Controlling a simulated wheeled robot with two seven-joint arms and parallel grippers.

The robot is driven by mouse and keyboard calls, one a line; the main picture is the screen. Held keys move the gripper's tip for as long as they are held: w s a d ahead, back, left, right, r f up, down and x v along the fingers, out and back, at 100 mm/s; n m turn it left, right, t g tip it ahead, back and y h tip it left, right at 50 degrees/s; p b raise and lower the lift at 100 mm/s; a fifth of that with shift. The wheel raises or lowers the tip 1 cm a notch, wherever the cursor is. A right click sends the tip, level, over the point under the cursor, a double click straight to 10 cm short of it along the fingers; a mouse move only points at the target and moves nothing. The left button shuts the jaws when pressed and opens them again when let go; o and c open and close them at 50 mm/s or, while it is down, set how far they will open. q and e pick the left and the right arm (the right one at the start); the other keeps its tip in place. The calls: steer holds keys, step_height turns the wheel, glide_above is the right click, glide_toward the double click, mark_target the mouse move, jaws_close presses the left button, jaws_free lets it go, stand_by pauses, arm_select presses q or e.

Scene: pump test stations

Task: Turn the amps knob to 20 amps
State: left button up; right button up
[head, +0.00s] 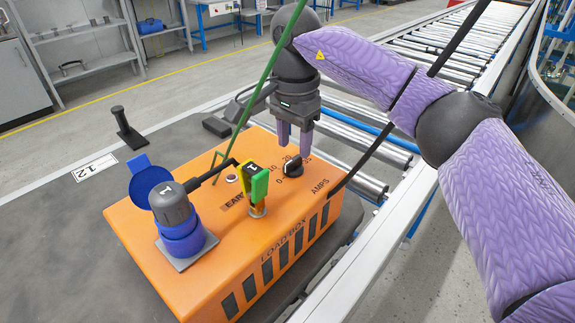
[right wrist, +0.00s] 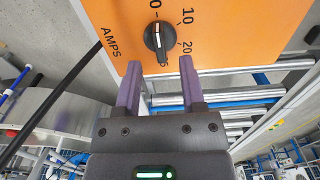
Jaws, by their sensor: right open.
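The black amps knob (head: 293,167) sits on top of the orange load box (head: 245,285), beside the AMPS label. In the right wrist view the knob (right wrist: 158,38) shows a white line roughly along the direction of the 0 mark; the 10 mark (right wrist: 187,16) and 20 mark (right wrist: 184,47) are to its right. My right gripper (head: 294,150) is open and empty, pointing down just behind and above the knob. In the right wrist view its fingertips (right wrist: 160,63) are either side of the knob's near end; contact cannot be told. My left gripper is out of view.
A blue socket with a grey plug (head: 175,205) and a green-yellow clip (head: 256,182) stand on the box. A green cable (head: 262,85) and a black cable (head: 370,150) run near my right arm. A roller conveyor (head: 350,130) lies behind.

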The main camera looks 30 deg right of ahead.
mark_target(294, 159)
step_height(294, 159, down, 4)
steer(key=shift+b, duration=0.7)
steer(key=shift+r, duration=0.1)
jaws_close()
